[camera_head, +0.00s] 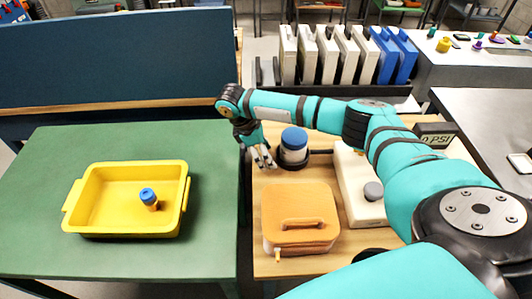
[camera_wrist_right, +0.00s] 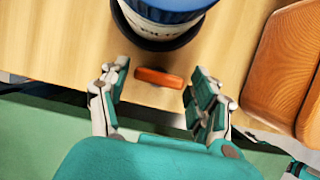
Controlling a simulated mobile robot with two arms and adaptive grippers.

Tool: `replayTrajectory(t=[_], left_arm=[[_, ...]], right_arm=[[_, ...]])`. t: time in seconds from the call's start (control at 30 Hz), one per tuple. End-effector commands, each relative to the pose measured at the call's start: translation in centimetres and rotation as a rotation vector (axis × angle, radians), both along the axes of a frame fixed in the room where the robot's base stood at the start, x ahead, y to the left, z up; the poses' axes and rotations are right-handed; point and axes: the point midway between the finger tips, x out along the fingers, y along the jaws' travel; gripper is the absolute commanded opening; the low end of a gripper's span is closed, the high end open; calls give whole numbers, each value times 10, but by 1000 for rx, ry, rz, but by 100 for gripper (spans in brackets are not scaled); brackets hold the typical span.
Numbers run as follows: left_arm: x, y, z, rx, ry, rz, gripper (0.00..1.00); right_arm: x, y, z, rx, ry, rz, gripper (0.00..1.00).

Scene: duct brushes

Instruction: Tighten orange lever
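The orange lever (camera_wrist_right: 158,77) shows in the right wrist view as a short bar at the front of a dark round holder (camera_wrist_right: 150,40). A white jar with a blue lid (camera_head: 294,146) stands in this holder; it also shows in the right wrist view (camera_wrist_right: 172,12). My right gripper (camera_head: 264,158) is beside the jar, at its left in the head view. In the right wrist view its fingers (camera_wrist_right: 159,84) are open, one on each side of the lever, with gaps visible. The lever cannot be made out in the head view.
An orange case with a handle (camera_head: 300,217) stands in front of the jar on the wooden table. A pale device with a grey knob (camera_head: 358,187) is under my right arm. A yellow tray (camera_head: 105,203) holding a small blue-capped bottle (camera_head: 148,197) sits on the green table (camera_head: 217,240).

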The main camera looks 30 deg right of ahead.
Motion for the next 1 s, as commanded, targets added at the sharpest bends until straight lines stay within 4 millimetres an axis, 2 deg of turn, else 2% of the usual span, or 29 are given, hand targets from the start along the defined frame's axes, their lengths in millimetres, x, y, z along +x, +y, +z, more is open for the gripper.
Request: replayTrajectory(t=[0.03, 0.3, 0.47, 0.67, 1.0], left_arm=[[0, 0, 0, 0, 0, 0, 40], [0, 1, 0, 1, -1, 0, 40], [1, 2, 2, 2, -1, -1, 40], [3, 2, 15, 2, -4, -1, 40], [4, 2, 60, 3, -6, -1, 40]], right_arm=[[0, 0, 0, 0, 0, 0, 55], [0, 0, 0, 1, -1, 0, 20], [0, 0, 1, 1, -1, 8, 20], [-1, 1, 4, 2, 1, 64, 20], [-2, 2, 7, 3, 2, 318, 20]])
